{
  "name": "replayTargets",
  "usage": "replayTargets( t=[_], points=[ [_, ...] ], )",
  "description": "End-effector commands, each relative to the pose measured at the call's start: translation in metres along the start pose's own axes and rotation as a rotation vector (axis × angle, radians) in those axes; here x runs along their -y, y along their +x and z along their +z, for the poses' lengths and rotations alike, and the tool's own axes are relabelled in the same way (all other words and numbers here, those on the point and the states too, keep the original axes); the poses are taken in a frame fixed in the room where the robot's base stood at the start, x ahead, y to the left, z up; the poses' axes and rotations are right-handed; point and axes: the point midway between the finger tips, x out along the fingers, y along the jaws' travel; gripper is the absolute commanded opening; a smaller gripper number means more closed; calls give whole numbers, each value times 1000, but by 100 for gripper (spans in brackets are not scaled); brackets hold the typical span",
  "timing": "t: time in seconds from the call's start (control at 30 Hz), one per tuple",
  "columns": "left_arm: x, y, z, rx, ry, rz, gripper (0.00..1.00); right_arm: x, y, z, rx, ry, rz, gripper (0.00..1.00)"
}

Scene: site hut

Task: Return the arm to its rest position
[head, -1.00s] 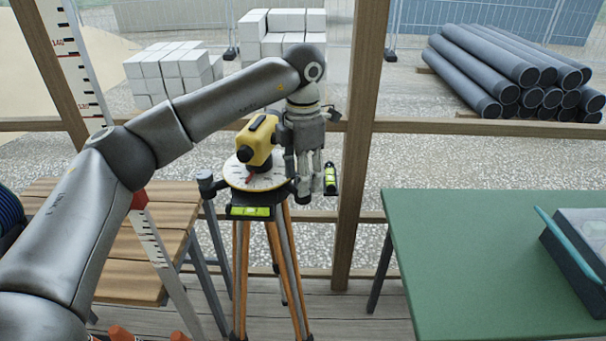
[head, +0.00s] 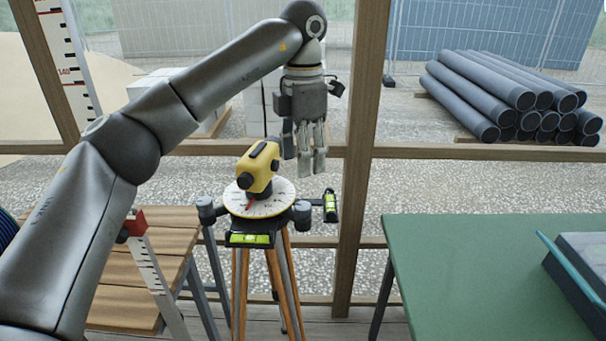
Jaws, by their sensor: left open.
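My left arm reaches in from the left over the wooden bench. The instrument stands upright on a round white dial (head: 274,203) with a red pointer, on top of a tripod (head: 283,265) with wooden legs. Green spirit levels sit at the front (head: 249,239) and the right side (head: 330,206) of the tripod head. The fingers appear clear of the instrument. My right gripper is out of view.
A green table (head: 480,270) stands at the right with a grey case (head: 583,262) on it. A slatted wooden bench (head: 125,280) and a red-and-white staff (head: 152,262) are at the left. A wooden post (head: 361,150) rises behind the tripod. Grey pipes (head: 505,95) lie stacked outside.

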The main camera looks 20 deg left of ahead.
Motion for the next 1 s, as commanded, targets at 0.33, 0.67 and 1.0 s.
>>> replayTargets(
  t=[0.33, 0.67, 1.0],
  points=[
    [0, -8, 0, 0, 0, 0, 53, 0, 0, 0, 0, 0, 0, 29],
    [11, 6, 13, 34, 29, -33, 53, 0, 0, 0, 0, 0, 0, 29],
    [156, 78, 118, 482, 186, -499, 53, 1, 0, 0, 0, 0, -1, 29]
  ],
)
